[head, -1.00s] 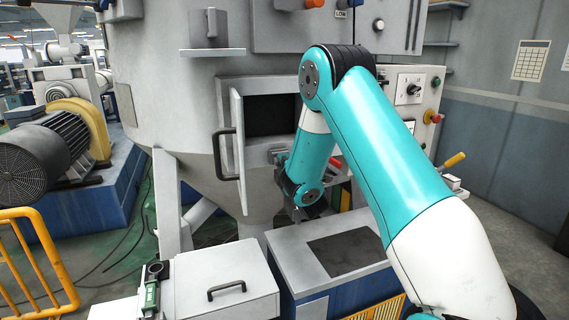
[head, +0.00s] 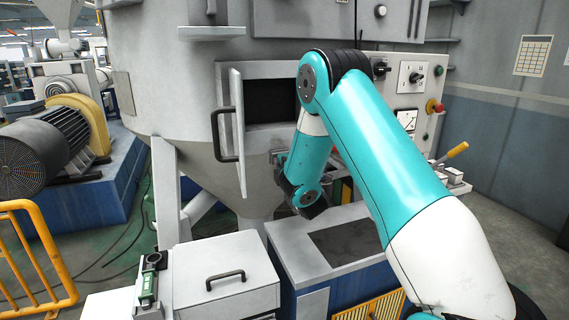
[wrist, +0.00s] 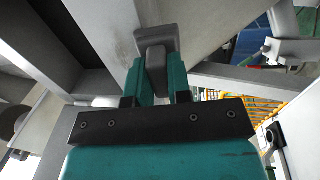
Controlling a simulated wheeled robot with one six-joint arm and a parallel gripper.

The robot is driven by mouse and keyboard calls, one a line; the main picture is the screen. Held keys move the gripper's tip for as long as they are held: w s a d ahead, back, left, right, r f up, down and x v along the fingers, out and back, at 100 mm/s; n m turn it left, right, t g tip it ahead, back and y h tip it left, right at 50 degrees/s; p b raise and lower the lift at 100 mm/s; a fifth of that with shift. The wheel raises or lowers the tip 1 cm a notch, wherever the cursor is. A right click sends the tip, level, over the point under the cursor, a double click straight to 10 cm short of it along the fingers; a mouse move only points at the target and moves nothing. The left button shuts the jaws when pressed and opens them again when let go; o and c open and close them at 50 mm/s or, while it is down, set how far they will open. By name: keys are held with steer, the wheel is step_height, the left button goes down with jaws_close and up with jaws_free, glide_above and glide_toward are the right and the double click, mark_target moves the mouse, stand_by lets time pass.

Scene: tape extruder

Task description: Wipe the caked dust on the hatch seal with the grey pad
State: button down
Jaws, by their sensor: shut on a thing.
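The hatch opening (head: 270,101) is a dark rectangle in the side of the grey hopper. Its door (head: 236,125) stands open on the left, with a dark handle. In the wrist view, my gripper (wrist: 159,78) has its teal fingers shut on the grey pad (wrist: 157,45). The pad is at a pale grey surface; I cannot tell whether it touches. A faint dark smudge (wrist: 122,45) shows on that surface left of the pad. In the head view, my gripper (head: 278,157) is just below the hatch opening, partly behind my arm. The seal and its caked dust cannot be made out clearly.
A control panel (head: 410,95) with knobs is right of the hatch, behind my arm. A grey box with a handle (head: 222,265) and a blue-sided cabinet (head: 300,255) stand below. A yellow rail (head: 35,258) is at left. A shelf (head: 211,33) juts out above the hatch.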

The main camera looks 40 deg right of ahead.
steer(key=shift+r, duration=0.15)
step_height(320, 180, up, 10)
steer(key=p, duration=1)
steer(key=shift+r, duration=0.25)
steer(key=shift+f, duration=0.1)
steer(key=shift+f, duration=0.1)
steer(key=shift+s+f+b, duration=0.15)
steer(key=shift+f+b, duration=0.05)
steer(key=shift+b, duration=0.6)
steer(key=r+b+v, duration=0.1)
steer(key=b+v, duration=0.6)
steer(key=shift+s+a, duration=0.15)
steer(key=shift+s, duration=0.15)
